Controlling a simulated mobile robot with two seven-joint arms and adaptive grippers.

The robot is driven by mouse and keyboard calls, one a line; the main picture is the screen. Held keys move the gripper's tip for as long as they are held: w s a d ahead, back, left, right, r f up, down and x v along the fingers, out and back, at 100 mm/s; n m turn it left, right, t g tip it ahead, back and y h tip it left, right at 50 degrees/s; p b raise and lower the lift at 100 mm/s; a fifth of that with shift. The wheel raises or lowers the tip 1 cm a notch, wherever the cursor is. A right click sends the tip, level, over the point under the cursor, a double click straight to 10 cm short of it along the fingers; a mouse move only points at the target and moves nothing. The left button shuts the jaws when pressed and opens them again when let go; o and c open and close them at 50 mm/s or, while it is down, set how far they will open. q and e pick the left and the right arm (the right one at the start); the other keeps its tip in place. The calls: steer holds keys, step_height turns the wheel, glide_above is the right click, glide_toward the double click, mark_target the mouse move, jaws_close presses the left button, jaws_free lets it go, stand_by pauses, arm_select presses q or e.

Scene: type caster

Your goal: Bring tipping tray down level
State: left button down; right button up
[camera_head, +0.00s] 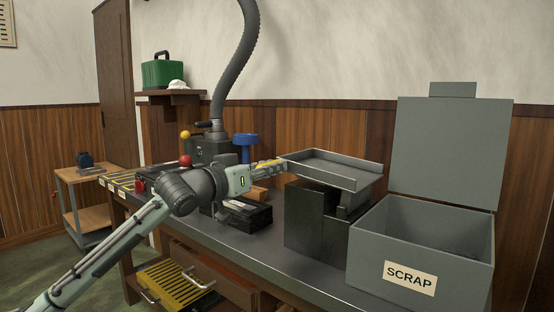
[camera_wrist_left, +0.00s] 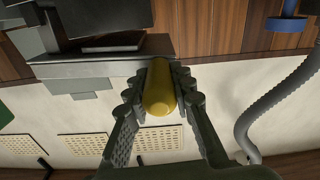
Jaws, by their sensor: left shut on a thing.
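The grey, shallow tipping tray (camera_head: 330,172) sits over a dark stand (camera_head: 312,222) on the bench, just left of the scrap bin. In the head view it looks close to level, but I cannot tell its exact tilt. My left gripper (camera_head: 275,166) is at the tray's left end, shut on the yellow handle (camera_head: 268,163). In the left wrist view the yellow handle (camera_wrist_left: 159,92) lies between both fingers, with the grey tray (camera_wrist_left: 105,70) beyond it. The fingers hide part of the handle. My right gripper is not in view.
The grey scrap bin (camera_head: 410,272) stands with its lid raised at the bench's right end. A dark block (camera_head: 243,216) lies below my left gripper. A blue piece (camera_head: 245,142) and a thick grey hose (camera_head: 238,65) stand behind it. The bench (camera_head: 270,248) has some bare top in front.

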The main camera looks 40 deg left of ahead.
arm_select(q)
steer(key=shift+a+f+n, duration=0.2)
steer(key=shift+f+n, duration=0.15)
steer(key=shift+f, duration=0.1)
steer(key=shift+a+f+n, duration=0.2)
steer(key=shift+f+n, duration=0.15)
steer(key=shift+f, duration=0.1)
steer(key=shift+w, duration=0.1)
steer(key=c, duration=1.3)
jaws_free()
steer(key=shift+f, duration=0.1)
steer(key=s, duration=1.2)
steer(key=shift+a, duration=0.45)
